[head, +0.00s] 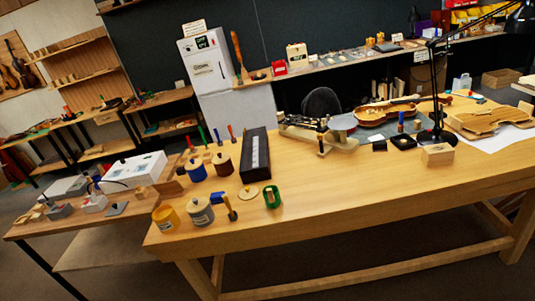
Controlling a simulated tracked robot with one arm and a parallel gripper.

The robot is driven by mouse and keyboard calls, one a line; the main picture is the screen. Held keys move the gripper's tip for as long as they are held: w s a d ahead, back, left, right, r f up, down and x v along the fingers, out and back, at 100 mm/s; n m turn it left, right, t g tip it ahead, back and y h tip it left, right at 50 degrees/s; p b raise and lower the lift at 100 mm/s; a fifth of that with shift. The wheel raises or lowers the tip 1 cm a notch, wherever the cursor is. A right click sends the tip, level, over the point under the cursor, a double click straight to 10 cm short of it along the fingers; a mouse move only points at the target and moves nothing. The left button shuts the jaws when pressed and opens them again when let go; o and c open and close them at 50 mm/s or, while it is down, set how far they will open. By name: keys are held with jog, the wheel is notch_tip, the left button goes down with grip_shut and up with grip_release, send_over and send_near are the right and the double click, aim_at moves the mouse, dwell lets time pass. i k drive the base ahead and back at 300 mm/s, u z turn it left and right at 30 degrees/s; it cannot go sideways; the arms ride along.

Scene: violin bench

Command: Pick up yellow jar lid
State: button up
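A yellow jar (165,219) stands near the left front corner of the long wooden bench (340,205). Its top looks open. A pale, flat round lid (248,194) with a small knob lies on the bench to the right of the jars, apart from them. I cannot tell for sure that it belongs to the yellow jar. A grey jar (199,213) with a lid on it stands just right of the yellow jar. My gripper is not in view.
A blue jar (196,172), a brown jar (222,167) and a long black box (255,155) stand behind the lid. A green ring-shaped object (272,197) and a blue-handled tool (229,207) flank it closely. The bench's middle front is clear.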

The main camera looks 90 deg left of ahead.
aim_at(249, 193)
jog(key=u, duration=3.25)
jog(key=k, duration=0.95)
jog(key=i, duration=0.95)
jog(key=z, duration=0.1)
